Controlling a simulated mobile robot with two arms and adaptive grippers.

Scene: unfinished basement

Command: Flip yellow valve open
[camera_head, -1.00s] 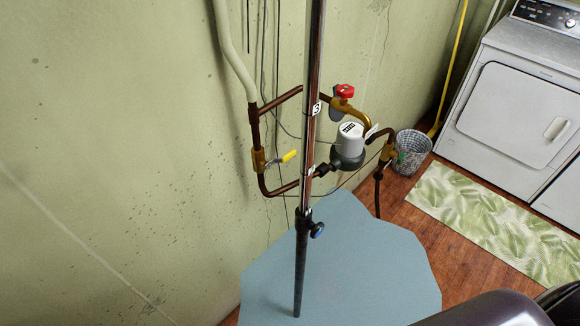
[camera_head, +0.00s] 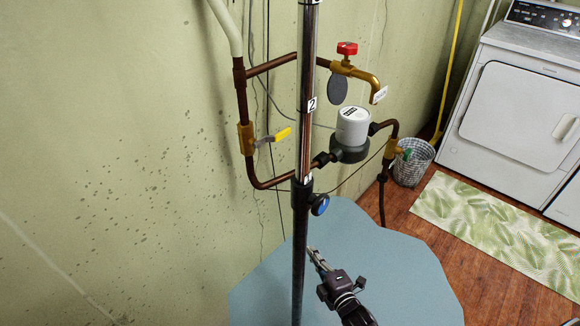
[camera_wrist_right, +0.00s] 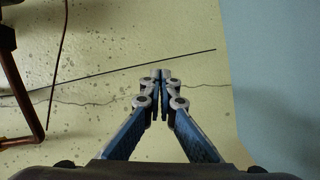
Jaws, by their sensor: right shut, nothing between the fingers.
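The yellow valve handle (camera_head: 282,134) sits on a brass valve body (camera_head: 246,138) in the copper pipe on the left, close to the green wall. The handle sticks out to the right, across the vertical pipe and slightly upward. My right gripper (camera_head: 314,254) is in the lower middle of the head view, below and to the right of the handle and well apart from it. In the right wrist view its fingers (camera_wrist_right: 160,76) are together and empty, with pipe at the left edge. The yellow handle does not show there. My left gripper is in neither view.
A dark vertical pole (camera_head: 301,220) stands in front of the pipes, between the handle and my gripper. A wire basket (camera_head: 412,165) stands beyond.

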